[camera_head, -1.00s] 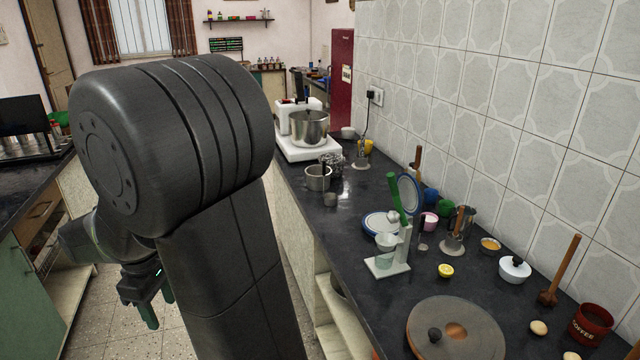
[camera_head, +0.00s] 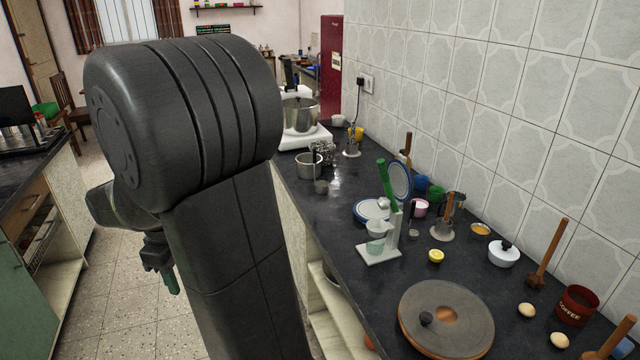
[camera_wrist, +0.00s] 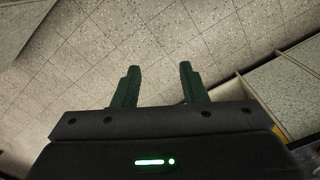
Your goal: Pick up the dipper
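I cannot tell for certain which thing is the dipper. A small steel cup with a thin upright dark handle (camera_head: 413,233) stands on the dark counter (camera_head: 350,290), right of the white stand. Another small steel cup (camera_head: 321,187) stands farther back, in front of a steel pot (camera_head: 309,166). My gripper (camera_head: 172,280) hangs over the floor left of the counter, well away from both cups. In the wrist view my gripper (camera_wrist: 157,85) has its two green fingers apart, with only floor tiles between them.
A white stand with a glass beaker (camera_head: 378,253), a round lidded pan (camera_head: 446,318), a lemon half (camera_head: 436,256), a white pot (camera_head: 503,254) and a coffee tin (camera_head: 576,305) crowd the counter. The tiled wall (camera_head: 500,120) bounds its right side. My arm hides part of the room.

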